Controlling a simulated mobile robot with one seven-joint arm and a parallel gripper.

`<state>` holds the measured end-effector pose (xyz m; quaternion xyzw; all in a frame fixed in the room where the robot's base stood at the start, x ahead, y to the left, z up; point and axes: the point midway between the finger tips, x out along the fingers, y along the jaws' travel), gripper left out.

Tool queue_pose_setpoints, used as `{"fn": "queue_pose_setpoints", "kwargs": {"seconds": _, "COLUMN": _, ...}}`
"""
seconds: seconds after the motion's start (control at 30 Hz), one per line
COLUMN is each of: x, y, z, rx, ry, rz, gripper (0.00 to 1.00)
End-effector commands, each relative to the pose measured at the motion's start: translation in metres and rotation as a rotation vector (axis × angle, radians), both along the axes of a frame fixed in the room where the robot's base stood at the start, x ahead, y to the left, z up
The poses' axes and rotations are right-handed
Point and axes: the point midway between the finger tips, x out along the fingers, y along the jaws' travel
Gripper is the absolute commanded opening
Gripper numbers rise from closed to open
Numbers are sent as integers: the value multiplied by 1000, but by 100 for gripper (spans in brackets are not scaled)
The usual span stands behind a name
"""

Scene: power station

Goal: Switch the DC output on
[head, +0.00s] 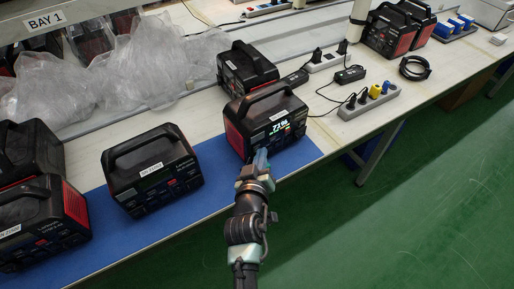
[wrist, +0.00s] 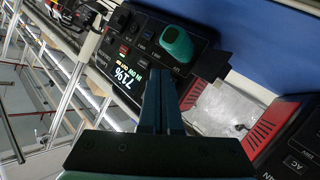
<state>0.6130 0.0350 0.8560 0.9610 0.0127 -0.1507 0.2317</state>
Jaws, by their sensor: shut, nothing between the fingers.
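The power station (head: 262,120) is a black box with red sides and a top handle, on the blue mat. Its screen (head: 279,127) is lit and reads about 71%; the same screen (wrist: 128,82) appears turned in the wrist view. Its front panel (wrist: 150,30) holds several small buttons and sockets, with labels too small to read surely, so I cannot pick out the DC button. A teal rounded piece (wrist: 176,43) sticks out from the panel. My gripper (head: 262,156) is shut and empty, its fingertips (wrist: 158,72) close to the panel. Contact cannot be told.
Another power station (head: 152,170) stands to the left on the blue mat (head: 95,208), with more at the far left. One (head: 247,70) stands behind. A power strip (head: 368,102) with plugs and cables lies to the right. The green floor (head: 420,200) in front is clear.

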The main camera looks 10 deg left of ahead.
Motion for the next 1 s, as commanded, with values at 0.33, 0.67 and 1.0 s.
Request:
{"fn": "queue_pose_setpoints", "kwargs": {"seconds": 0.33, "x": 3, "y": 3, "z": 0, "rx": 0, "ry": 0, "rz": 1, "gripper": 0}}
{"fn": "queue_pose_setpoints", "kwargs": {"seconds": 0.67, "x": -5, "y": -4, "z": 2, "rx": 1, "ry": 2, "rz": -1, "gripper": 0}}
{"fn": "queue_pose_setpoints", "kwargs": {"seconds": 1.0, "x": -10, "y": -9, "z": 0, "rx": 0, "ry": 0, "rz": 0, "gripper": 0}}
